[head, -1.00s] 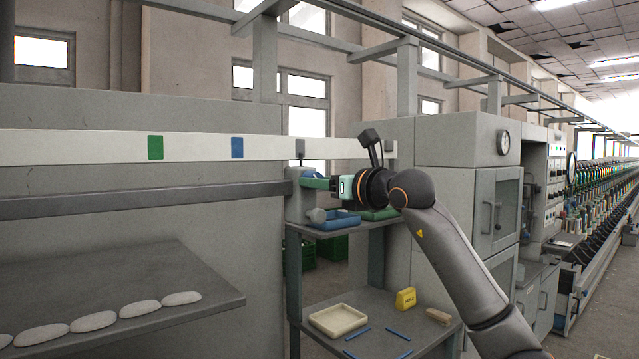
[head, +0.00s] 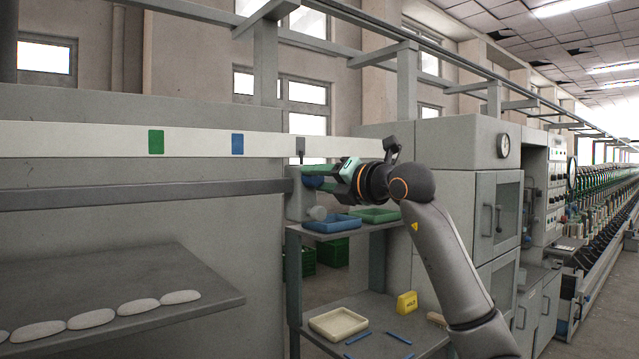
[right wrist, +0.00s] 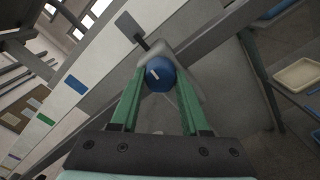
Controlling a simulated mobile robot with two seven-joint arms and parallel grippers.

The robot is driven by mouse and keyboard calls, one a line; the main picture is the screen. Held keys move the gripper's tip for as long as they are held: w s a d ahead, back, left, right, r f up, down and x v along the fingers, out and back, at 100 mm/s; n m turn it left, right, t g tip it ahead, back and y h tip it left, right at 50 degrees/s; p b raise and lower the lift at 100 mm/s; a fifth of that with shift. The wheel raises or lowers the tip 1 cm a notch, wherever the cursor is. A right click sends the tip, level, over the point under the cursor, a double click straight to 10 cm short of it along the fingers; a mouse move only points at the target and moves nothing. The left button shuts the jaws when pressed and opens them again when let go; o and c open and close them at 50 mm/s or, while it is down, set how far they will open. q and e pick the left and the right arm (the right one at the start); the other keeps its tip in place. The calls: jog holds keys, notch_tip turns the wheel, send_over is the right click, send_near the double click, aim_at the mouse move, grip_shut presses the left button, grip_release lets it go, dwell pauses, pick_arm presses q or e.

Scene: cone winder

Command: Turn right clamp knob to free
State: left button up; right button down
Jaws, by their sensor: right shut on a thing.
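The blue clamp knob (right wrist: 160,76) bears a short white mark and sits on a grey housing in the right wrist view. It also shows as a small blue patch in the head view (head: 314,182). My right gripper (head: 309,178) is shut on it, with one green finger on each side of the knob. In the head view the fingers lie one above the other, partly covering the knob and housing. My left gripper is not in view.
Below the knob, a blue tray (head: 332,223) and a green tray (head: 375,215) stand on a shelf. A cream tray (head: 338,323) and a yellow block (head: 407,301) are lower down. A white rail (head: 200,142) runs left, with green and blue patches.

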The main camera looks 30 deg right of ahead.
jog(key=m, duration=0.3)
jog(key=shift+m, duration=0.3)
jog(key=shift+m+b, duration=0.35)
jog(key=shift+m, duration=1.35)
jog(key=shift+c, duration=1.9)
grip_release()
jog(key=shift+s, duration=0.1)
